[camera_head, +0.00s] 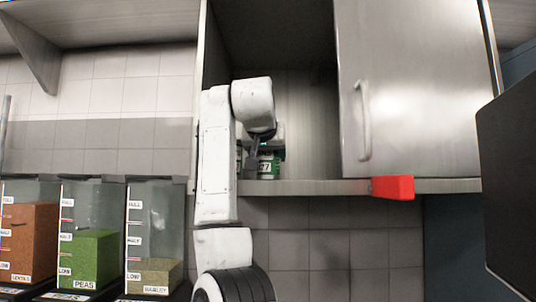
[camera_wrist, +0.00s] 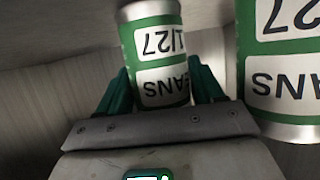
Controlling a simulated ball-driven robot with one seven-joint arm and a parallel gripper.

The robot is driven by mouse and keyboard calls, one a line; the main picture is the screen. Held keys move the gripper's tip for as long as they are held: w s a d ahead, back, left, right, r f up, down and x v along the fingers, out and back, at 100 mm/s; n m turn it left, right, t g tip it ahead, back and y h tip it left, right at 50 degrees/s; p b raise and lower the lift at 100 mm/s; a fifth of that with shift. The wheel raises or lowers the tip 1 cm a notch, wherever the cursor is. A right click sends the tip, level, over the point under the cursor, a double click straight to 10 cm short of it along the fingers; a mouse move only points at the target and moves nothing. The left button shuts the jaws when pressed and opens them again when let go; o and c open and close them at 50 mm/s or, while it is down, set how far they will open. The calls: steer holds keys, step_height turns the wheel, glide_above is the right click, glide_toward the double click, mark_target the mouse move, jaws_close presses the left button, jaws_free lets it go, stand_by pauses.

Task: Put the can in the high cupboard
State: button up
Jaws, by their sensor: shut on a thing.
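The can is green and white with "27" and bean lettering on its label. It stands in the open left part of the high cupboard (camera_head: 295,187), on or just above its floor. In the wrist view the can (camera_wrist: 156,50) is between the green fingers of my gripper (camera_wrist: 160,78), which is shut on it. In the head view my gripper (camera_head: 262,148) reaches into the cupboard, and a can (camera_head: 269,165) shows beside its dark finger. A second similar can (camera_wrist: 285,70) is close beside in the wrist view. My arm partly hides the cans in the head view.
A metal door (camera_head: 415,90) with a vertical handle covers the cupboard's right part. A red block (camera_head: 393,187) is at the shelf edge below it. Food dispensers (camera_head: 93,250) stand at lower left. A dark panel (camera_head: 510,180) is at far right.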

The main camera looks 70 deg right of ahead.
steer(key=o, duration=1.1)
steer(key=shift+f, duration=0.1)
steer(key=b+v, duration=0.2)
steer(key=v, duration=1)
